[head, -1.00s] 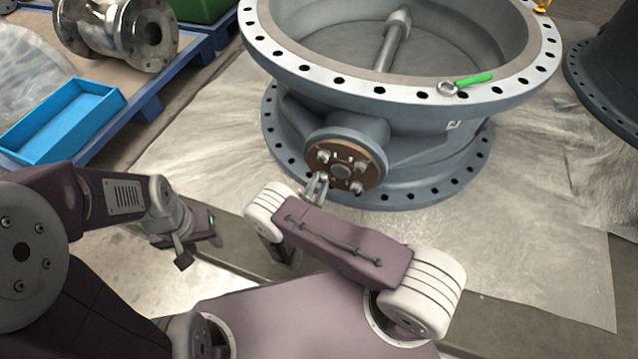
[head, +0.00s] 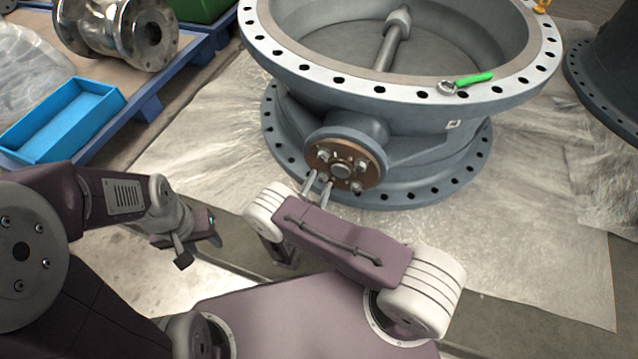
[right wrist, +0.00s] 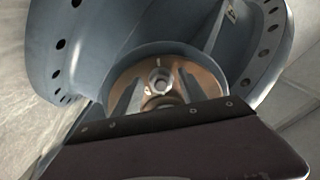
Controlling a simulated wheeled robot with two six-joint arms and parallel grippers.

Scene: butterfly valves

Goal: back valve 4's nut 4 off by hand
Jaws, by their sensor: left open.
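The large grey-blue valve (head: 430,150) stands on the sheeted floor. Its round brown cover plate (head: 316,154), facing me, carries several nuts and studs around a central boss. My right gripper (head: 319,188) is at the plate's lower left, its two fingers spread apart either side of a lower-left fastener. In the right wrist view, a bright nut (right wrist: 160,85) shows between the open fingers, with a gap on each side. I see no number on it. My left gripper (head: 198,243) is open at the lower left, well away from the valve, partly hidden by its own wrist.
A green-handled tool (head: 470,80) lies on the valve's top flange. A blue tray (head: 62,125) sits at left on a low platform, near a shiny metal valve body (head: 118,30). A dark round part (head: 610,85) stands at right. The sheeted floor between is clear.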

